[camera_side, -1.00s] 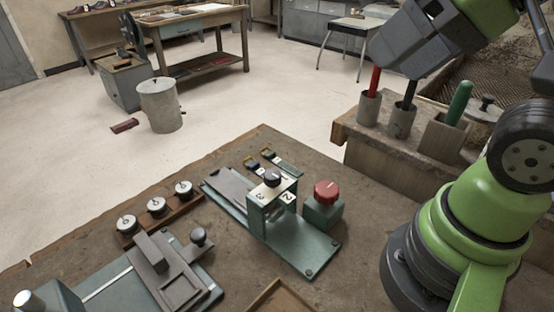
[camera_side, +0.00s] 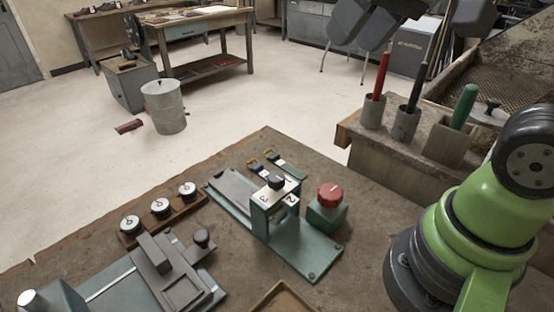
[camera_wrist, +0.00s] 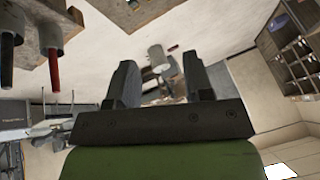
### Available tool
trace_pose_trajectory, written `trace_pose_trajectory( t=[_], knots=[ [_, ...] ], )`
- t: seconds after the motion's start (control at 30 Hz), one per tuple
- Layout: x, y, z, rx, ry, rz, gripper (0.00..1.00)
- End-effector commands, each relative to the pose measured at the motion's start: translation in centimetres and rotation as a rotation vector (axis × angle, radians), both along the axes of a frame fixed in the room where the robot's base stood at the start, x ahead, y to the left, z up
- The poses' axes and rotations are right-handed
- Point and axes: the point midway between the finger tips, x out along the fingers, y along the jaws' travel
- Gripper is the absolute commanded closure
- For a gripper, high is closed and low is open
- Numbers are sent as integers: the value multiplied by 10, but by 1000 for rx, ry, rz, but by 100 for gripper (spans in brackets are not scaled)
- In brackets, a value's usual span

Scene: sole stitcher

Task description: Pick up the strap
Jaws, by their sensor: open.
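Two small dark straps with coloured ends lie on the workbench behind the green fixture in the side view. I cannot tell which one the task means. My gripper (camera_wrist: 160,82) shows in the wrist view with its two dark fingers apart and nothing between them. In the side view only grey parts of it show at the top edge, high above and away from the straps. No strap is clear in the wrist view.
A green fixture (camera_side: 318,252) with a numbered knob stands mid-bench beside a red button (camera_side: 330,195). Cups with a red tool (camera_side: 381,75) and a black tool stand on a block at right, near a green handle (camera_side: 464,106).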

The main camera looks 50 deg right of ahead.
Motion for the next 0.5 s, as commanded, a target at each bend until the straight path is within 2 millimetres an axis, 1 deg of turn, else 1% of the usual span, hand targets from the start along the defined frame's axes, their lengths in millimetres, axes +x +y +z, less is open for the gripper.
trace_pose_trajectory(
  t=[0.03,0.1,0.17,0.2,0.27,0.3,0.37,0.4,0.47,0.5],
  knots=[
    [19,-3,-4,-16,37,12,53],
    [44,-8,-10,-42,80,34,53],
    [66,-13,-19,-61,117,53,53],
    [80,-16,-27,-74,141,67,53],
    [99,-21,-40,-91,179,87,53],
    [112,-24,-51,-102,203,100,53],
    [130,-30,-69,-119,241,121,53],
    [141,-33,-82,-128,265,136,53],
    [157,-39,-104,-142,303,159,53],
    [165,-42,-119,-151,328,172,53]
  ],
)
